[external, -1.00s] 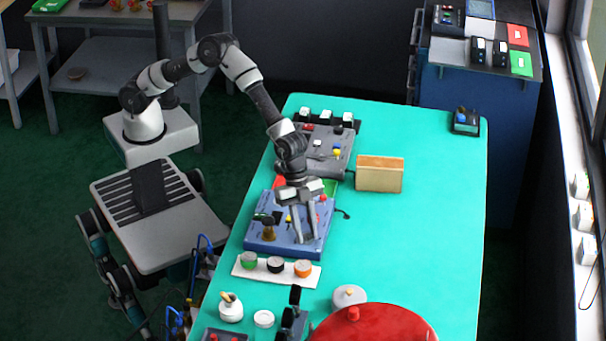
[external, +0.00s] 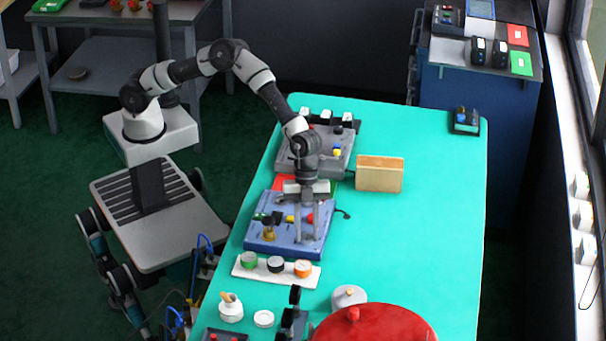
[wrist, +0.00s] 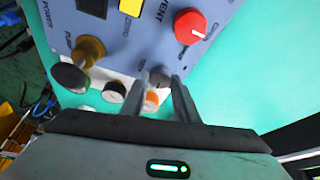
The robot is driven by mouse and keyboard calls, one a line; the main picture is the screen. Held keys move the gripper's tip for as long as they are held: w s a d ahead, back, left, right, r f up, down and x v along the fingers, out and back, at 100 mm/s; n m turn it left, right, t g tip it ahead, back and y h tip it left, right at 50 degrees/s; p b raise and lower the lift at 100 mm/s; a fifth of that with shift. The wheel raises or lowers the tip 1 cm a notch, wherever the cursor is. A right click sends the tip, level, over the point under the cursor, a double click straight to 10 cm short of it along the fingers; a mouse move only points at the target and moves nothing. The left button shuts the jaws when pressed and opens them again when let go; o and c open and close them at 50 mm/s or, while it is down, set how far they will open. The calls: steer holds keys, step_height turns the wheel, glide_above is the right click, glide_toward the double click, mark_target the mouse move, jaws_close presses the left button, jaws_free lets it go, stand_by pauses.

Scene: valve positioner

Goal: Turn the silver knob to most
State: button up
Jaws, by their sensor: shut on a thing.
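The silver knob (wrist: 157,90) sits near the edge of the blue panel box (wrist: 130,50), between the fingers of my gripper (wrist: 162,80) in the wrist view. My gripper is shut on the knob, and the fingers partly hide it. In the external view my gripper (external: 306,238) points down at the near right part of the blue panel box (external: 262,233). The knob is too small and covered to make out there, and its pointer mark cannot be read.
The box also carries a red knob (wrist: 190,27) and a brass knob (wrist: 86,50). A white strip (external: 240,270) with green, black and orange round pieces lies just in front. A grey panel box (external: 340,160) stands behind.

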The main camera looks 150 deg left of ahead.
steer(key=o, duration=1.1)
steer(key=shift+c, duration=0.2)
steer(key=p+v, duration=0.1)
steer(key=v, duration=1.6)
steer(key=shift+r, duration=0.2)
